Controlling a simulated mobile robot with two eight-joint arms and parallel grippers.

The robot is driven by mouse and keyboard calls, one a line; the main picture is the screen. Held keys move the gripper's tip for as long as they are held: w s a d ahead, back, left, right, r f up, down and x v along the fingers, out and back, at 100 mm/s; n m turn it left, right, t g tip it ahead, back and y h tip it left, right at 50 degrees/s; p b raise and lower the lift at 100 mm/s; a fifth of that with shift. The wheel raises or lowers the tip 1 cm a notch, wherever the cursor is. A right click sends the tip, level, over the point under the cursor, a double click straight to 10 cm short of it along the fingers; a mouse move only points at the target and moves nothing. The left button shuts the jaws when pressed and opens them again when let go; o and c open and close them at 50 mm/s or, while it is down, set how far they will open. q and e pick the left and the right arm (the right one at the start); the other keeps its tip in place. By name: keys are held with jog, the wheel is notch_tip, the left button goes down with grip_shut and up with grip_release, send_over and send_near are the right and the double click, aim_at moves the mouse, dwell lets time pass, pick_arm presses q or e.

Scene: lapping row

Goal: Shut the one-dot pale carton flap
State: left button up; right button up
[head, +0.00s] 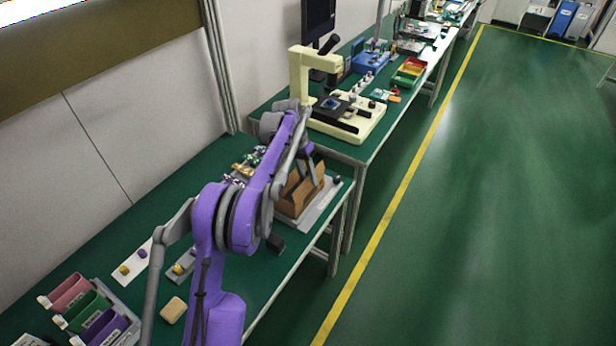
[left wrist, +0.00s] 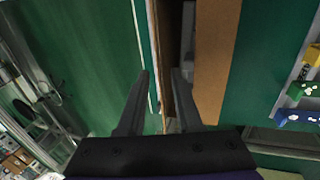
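A tan-brown carton (head: 300,197) stands on a light grey plate on the green bench, partly hidden behind my left arm. No dot mark can be made out on it. My left gripper (head: 307,168) is at the top of the carton. In the left wrist view my left gripper (left wrist: 161,88) has its two dark fingers apart. A thin brown panel edge of the carton lies between or just beyond the fingers; contact cannot be told. A wider tan carton panel (left wrist: 215,60) is right of the fingers, with a dark gap beside it. My right gripper is not in view.
Small coloured parts (head: 245,168) lie behind the carton, near the wall. A cream microscope-like machine (head: 345,115) stands on the farther bench. Red, green and purple bins (head: 88,310) and a tan block (head: 173,310) are at the near end. The floor to the right is clear.

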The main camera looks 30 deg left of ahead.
pick_arm(q)
grip_shut()
dwell(1.3)
